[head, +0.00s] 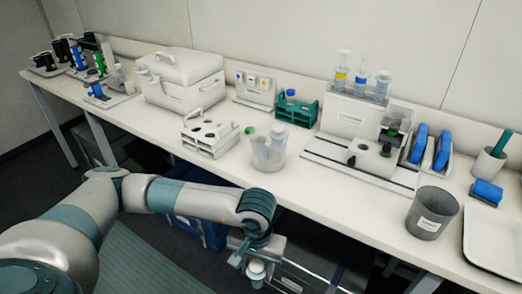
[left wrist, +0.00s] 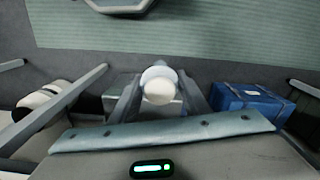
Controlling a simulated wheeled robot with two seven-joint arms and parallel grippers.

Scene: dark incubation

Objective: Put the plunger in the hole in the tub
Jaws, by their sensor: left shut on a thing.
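My left gripper (head: 254,262) is low in front of the bench's front edge, below the bench top. It is shut on a small pale thing with a white round end, which looks like the plunger (head: 257,271); in the left wrist view the plunger's white end (left wrist: 158,91) sits between the two fingers. A clear round tub (head: 268,160) stands near the bench's front edge, with pale tube-like things in it. A grey tub (head: 432,218) with a white label stands further right. I cannot make out a hole in either tub. My right gripper is not in view.
A white rack with holes (head: 209,138) and a teal rack (head: 291,112) flank the clear tub. A white device (head: 352,115) on a wide base stands right of them. A white tray (head: 495,245) lies far right. Blue boxes (left wrist: 250,100) lie under the bench.

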